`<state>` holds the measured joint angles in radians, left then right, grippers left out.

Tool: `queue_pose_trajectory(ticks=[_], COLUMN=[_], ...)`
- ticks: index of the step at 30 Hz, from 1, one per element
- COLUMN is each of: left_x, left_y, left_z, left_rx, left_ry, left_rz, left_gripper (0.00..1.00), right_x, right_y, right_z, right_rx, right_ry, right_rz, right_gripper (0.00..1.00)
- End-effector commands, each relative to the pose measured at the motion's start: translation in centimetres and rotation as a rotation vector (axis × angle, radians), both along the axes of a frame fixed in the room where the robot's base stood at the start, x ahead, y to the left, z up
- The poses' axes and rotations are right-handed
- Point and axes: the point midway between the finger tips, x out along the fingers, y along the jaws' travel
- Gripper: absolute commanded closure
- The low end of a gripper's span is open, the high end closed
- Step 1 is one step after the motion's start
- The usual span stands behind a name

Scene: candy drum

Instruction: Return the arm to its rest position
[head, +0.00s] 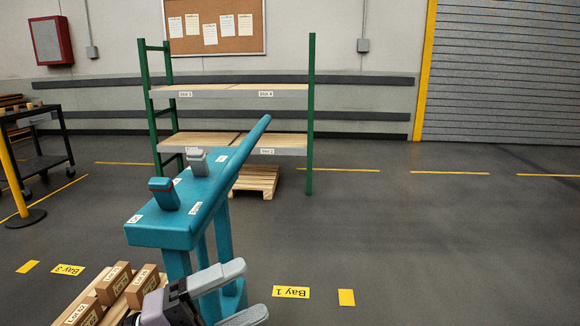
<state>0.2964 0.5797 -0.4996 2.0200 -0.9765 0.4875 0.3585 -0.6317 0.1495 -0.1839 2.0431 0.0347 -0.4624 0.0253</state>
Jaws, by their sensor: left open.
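My left gripper (236,293) is low in the head view, left of centre, with its two grey fingers apart and nothing between them. It is in front of the near end of a teal table (160,231); I cannot tell whether it touches the table's leg. My right gripper is not in view. No candy drum can be made out.
Brown boxes (113,283) lie on a pallet at lower left. A green-posted shelf (311,120) stands behind, a dark cart (45,160) at far left. The floor at right is clear.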

Motion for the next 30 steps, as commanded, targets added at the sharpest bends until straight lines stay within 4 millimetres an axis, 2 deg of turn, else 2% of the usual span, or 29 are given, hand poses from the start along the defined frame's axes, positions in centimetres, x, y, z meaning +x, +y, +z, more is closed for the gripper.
queue_pose_trajectory(ticks=[5,8,11,13,18,20,25,27,30], left_x=[1.6,2.2,1.9,1.0,-3.3,-5.4,-12.2,-11.9,-11.9], left_y=[2.9,5.0,7.3,8.7,11.1,11.5,12.0,12.2,12.3], left_z=[-3.6,-7.3,-12.0,-15.8,-24.6,-27.3,-33.6,-31.2,-29.5], left_rx=[-0.298,-0.426,-0.531,-0.590,-0.676,-0.692,-0.719,-0.718,-0.714], left_ry=[0.317,0.512,0.724,0.879,1.237,1.353,1.666,1.657,1.650], left_rz=[0.201,0.334,0.476,0.575,0.786,0.847,0.992,0.990,0.994], left_gripper=[0.23,0.23,0.23,0.23,0.23,0.23,0.23,0.23,0.23], right_x=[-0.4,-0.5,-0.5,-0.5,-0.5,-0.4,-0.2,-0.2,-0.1], right_y=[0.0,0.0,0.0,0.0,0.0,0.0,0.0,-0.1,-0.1], right_z=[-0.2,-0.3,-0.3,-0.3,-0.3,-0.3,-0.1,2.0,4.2], right_rx=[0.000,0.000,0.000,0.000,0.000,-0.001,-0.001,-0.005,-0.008], right_ry=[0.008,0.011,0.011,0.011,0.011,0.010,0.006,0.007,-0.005], right_rz=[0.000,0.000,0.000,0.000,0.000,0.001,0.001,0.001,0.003], right_gripper=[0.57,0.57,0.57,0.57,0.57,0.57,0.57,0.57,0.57])
